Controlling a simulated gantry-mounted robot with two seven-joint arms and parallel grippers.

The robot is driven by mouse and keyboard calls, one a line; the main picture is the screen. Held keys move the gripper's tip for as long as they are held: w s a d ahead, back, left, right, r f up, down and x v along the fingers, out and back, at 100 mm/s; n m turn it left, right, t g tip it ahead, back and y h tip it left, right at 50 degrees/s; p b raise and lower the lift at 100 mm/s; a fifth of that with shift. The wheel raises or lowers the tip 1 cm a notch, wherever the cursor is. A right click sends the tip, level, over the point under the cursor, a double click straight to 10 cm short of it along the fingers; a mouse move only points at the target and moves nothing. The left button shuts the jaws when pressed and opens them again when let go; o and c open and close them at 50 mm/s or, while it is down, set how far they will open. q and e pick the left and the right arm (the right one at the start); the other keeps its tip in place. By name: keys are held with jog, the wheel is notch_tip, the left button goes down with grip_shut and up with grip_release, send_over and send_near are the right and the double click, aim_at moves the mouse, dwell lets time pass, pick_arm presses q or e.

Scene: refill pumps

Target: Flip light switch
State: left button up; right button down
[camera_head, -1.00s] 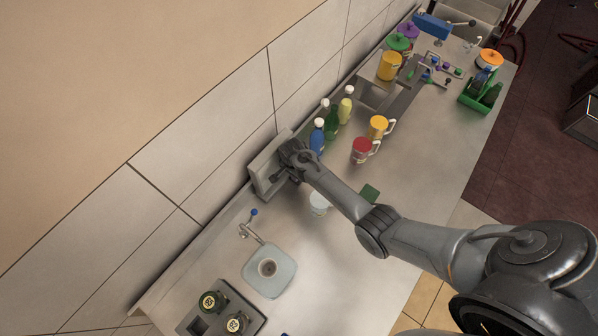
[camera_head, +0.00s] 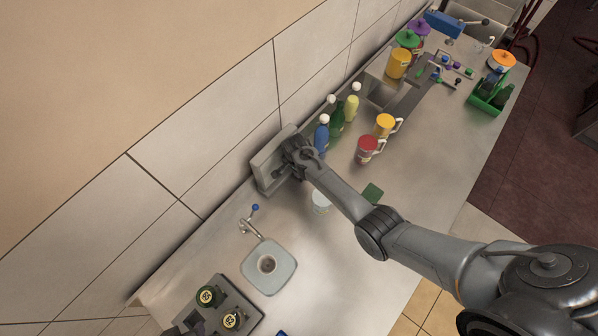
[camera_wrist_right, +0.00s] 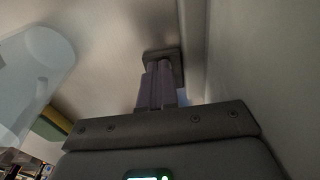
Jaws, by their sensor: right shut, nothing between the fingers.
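A grey box-shaped unit (camera_head: 268,160) stands against the tiled wall at the back of the counter; I take it for the light switch's housing. My right gripper (camera_head: 284,174) is at the front of this box, close to or touching it; the switch itself is hidden or too small to make out. In the right wrist view the fingers (camera_wrist_right: 162,68) are together with nothing between them, near a plain pale surface.
Blue (camera_head: 322,134), green and yellow bottles stand just right of the box. A white round container (camera_head: 320,203) and a red mug (camera_head: 366,149) are near my right forearm. The counter's front is mostly clear.

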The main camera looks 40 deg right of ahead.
jog(key=shift+s+d+f, duration=0.35)
jog(key=shift+d+f, duration=0.2)
jog(key=shift+f, duration=0.15)
jog(key=shift+r, duration=0.1)
jog(key=shift+w+r, duration=0.15)
jog(key=shift+r, duration=0.1)
jog(key=r, duration=0.2)
jog(key=r+p, duration=0.1)
jog(key=r, duration=0.2)
jog(key=shift+a, duration=0.2)
jog(key=s+d+r, duration=0.5)
jog(key=s+r, duration=0.1)
jog(key=s, duration=0.2)
jog(key=s+a+r+n+t+p, duration=0.1)
jog(key=s+a+r+n+p, duration=0.1)
jog(key=s+a+r+n, duration=0.3)
jog(key=s+a+r+n+t+y+p, duration=0.1)
jog(key=s+a+r+n+t+p, duration=0.1)
jog(key=s+a+r+n, duration=0.4)
jog(key=s+r+n+p, duration=0.1)
jog(key=s+r+n, duration=0.3)
jog(key=s, duration=0.3)
jog(key=shift+s+a+r+n, duration=0.15)
jog(key=shift+n, duration=0.55)
